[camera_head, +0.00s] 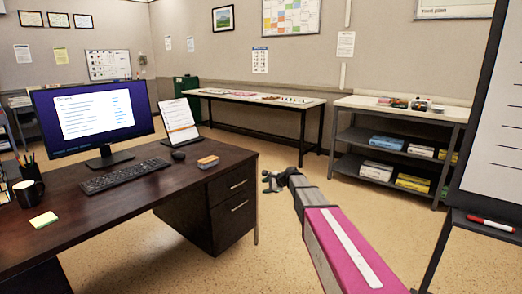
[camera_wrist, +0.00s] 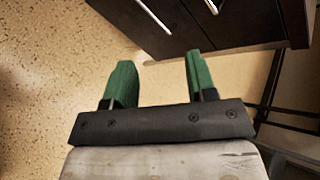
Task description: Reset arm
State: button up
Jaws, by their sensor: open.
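My gripper (camera_head: 268,181) is at the end of my pink and grey arm, which reaches forward over the floor to the right of the dark desk (camera_head: 120,207). In the wrist view my gripper (camera_wrist: 160,75) shows two green fingers, spread apart with nothing between them. The desk's drawer front (camera_wrist: 165,30) shows beyond the fingers in that view. I cannot tell the exact gap between the fingers and the desk.
The desk holds a monitor (camera_head: 90,115), a keyboard (camera_head: 125,176), a black mug (camera_head: 27,192) and an orange-and-grey block (camera_head: 208,162). A shelf unit (camera_head: 395,140) stands at the back right. A whiteboard stand (camera_head: 495,130) is close at right. The floor (camera_head: 295,235) around my arm is clear.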

jog(key=s+d+f+n+g+h, duration=0.2)
jog(key=s+d+f+n+h, duration=0.1)
jog(key=s, duration=0.9)
jog(key=s+d+f+n+g+h, duration=0.1)
jog(key=s+d+f+n+h, duration=0.2)
jog(key=s, duration=1)
jog(key=s+d+f+n+g+h, duration=0.2)
jog(key=s+d+f+n+h, duration=0.1)
jog(key=s+d+n, duration=0.4)
jog(key=s+d+f, duration=0.1)
jog(key=s+d, duration=0.2)
jog(key=s, duration=0.3)
jog(key=shift+d+f+n+g+h, duration=0.15)
jog(key=shift+f+n+g+h, duration=0.15)
jog(key=shift+n, duration=0.1)
